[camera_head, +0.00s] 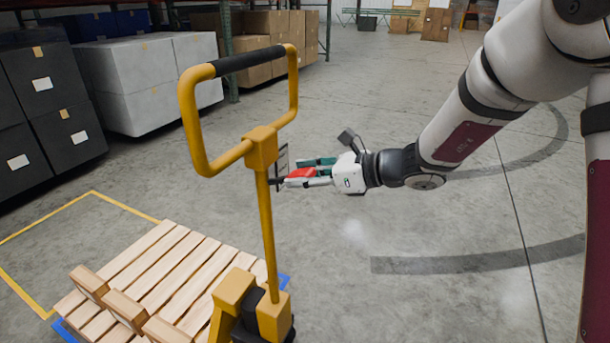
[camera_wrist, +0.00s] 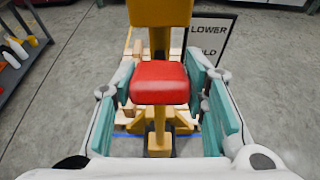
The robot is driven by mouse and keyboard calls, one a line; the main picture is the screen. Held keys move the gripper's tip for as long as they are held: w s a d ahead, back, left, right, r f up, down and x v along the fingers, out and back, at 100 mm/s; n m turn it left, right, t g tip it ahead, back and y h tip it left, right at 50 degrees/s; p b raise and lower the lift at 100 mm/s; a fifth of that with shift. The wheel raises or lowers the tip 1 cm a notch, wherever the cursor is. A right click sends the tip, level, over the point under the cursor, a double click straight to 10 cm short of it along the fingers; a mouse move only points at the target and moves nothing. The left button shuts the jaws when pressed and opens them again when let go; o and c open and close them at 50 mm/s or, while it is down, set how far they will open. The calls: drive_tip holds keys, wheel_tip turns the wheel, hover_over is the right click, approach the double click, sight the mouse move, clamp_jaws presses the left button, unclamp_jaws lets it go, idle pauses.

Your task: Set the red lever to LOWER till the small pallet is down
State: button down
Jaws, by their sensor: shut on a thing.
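The red lever (camera_head: 301,173) sticks out from the upright of the yellow pallet jack (camera_head: 265,215), just below its handle loop. My gripper (camera_head: 308,172) is shut on the red lever, with a teal-padded finger on each side of its red end (camera_wrist: 160,82) in the wrist view. A sign plate (camera_wrist: 209,42) behind it reads LOWER, with a partly hidden word ending in LD below. Which setting the lever is at, I cannot tell. The small wooden pallet (camera_head: 175,265) sits at the jack's base; its height off the floor is unclear.
A blue outline (camera_head: 285,281) shows at the pallet's edge, and a yellow floor outline (camera_head: 125,207) lies behind it. Black boxes (camera_head: 55,90), white boxes (camera_head: 150,80) and shelved cartons (camera_head: 265,60) stand at the back left. The floor on the right is clear.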

drive_tip(key=shift+w+a+r, duration=0.1)
drive_tip(key=shift+a+r, duration=0.05)
drive_tip(key=shift+r, duration=0.2)
drive_tip(key=c, duration=1)
unclamp_jaws()
drive_tip(key=shift+o, duration=0.2)
drive_tip(key=shift+f, duration=0.1)
drive_tip(key=v, duration=1.2)
drive_tip(key=shift+f, duration=0.1)
